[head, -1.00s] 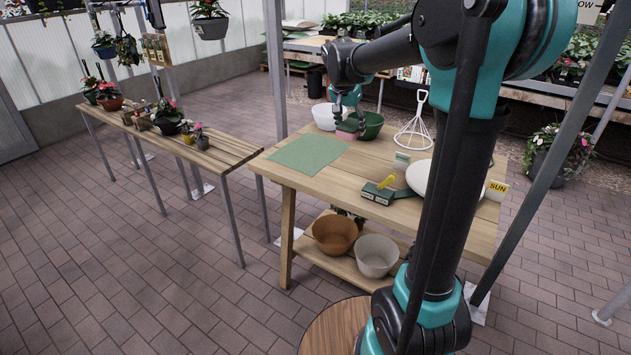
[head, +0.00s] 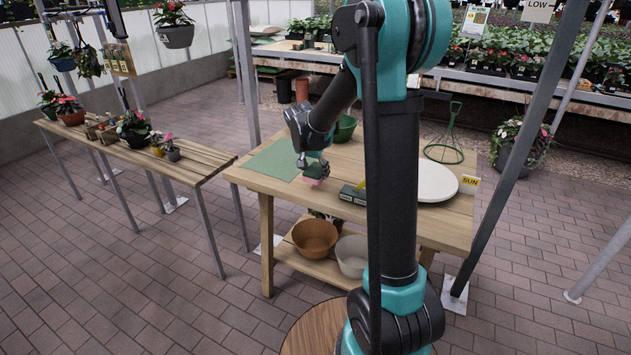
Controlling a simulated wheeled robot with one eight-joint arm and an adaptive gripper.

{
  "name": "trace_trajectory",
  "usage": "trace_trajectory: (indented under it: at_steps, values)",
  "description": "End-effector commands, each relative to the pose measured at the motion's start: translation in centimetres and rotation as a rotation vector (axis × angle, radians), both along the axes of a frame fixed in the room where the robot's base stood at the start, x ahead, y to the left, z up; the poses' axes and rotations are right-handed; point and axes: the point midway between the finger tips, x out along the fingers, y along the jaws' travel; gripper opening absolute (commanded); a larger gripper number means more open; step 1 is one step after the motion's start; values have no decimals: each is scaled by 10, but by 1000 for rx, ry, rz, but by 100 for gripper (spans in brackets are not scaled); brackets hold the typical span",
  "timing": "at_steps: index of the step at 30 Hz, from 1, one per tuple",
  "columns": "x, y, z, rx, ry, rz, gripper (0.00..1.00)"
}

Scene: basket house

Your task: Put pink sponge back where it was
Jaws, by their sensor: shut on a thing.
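The pink sponge (head: 317,171) is small and partly hidden by my gripper (head: 313,177), which is shut on it. Both are over the wooden table, at the right edge of the green mat (head: 277,158). A small gap or contact with the tabletop cannot be told apart at this size. The green bowl (head: 345,129) stands behind, partly hidden by my arm.
A dark green box (head: 352,194) lies close to the right, partly behind my arm. A white round slab (head: 436,182), a green wire stand (head: 444,152) and a yellow SUN sign (head: 470,184) are further right. Brown (head: 315,238) and pale (head: 352,256) bowls are on the lower shelf.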

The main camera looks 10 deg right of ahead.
Motion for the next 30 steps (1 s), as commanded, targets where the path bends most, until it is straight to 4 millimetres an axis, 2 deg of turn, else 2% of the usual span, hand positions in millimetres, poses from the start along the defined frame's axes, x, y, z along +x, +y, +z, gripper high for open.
trace_trajectory:
  at_steps: [11,23,24,28,30]
  values:
    - [0,0,-39,0,0,0,27]
    - [0,0,-44,0,0,0,27]
    - [0,0,-44,0,0,0,58]
    - [0,0,-44,0,0,0,74]
    - [0,0,-44,0,0,0,75]
